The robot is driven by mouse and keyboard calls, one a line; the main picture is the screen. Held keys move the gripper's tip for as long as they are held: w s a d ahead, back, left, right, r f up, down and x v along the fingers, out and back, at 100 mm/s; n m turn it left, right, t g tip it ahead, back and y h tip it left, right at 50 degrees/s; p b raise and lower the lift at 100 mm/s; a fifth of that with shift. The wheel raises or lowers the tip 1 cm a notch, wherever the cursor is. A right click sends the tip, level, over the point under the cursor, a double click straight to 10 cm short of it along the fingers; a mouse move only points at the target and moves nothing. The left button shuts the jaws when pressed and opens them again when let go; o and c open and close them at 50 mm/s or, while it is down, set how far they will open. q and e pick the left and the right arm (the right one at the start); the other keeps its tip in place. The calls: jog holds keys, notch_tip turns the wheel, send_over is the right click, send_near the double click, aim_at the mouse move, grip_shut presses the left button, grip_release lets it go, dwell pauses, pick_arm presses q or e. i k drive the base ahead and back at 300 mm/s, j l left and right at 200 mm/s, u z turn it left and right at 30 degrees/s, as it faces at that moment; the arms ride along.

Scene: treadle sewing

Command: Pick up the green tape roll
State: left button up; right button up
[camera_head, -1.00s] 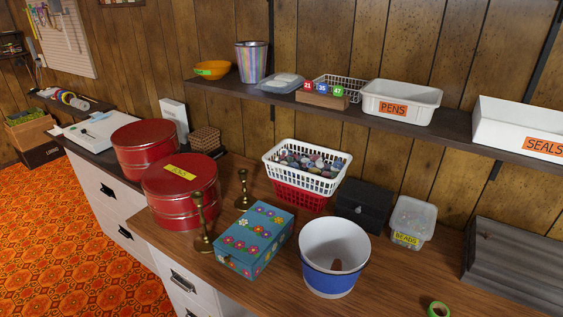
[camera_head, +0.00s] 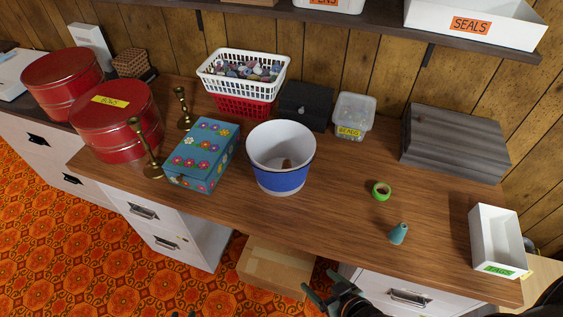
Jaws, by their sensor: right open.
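The green tape roll (camera_head: 381,191) lies flat on the wooden desk, right of the blue and white bucket (camera_head: 280,170). My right gripper (camera_head: 322,286) is at the bottom of the head view, in front of the desk's front edge. It is open and empty, below and left of the tape roll in the picture and well apart from it. Only small dark tips of my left gripper (camera_head: 183,314) show at the bottom edge; the rest is out of frame and its opening cannot be judged.
A teal bottle-like object (camera_head: 398,233) stands close in front of the tape roll. A white labelled tray (camera_head: 497,240) is at the right, a grey ridged case (camera_head: 455,143) behind. A flowered box (camera_head: 202,155) is left. Bare desk lies between bucket and tape roll.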

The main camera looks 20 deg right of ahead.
aim_at(385, 188)
jog(key=z, duration=1.4)
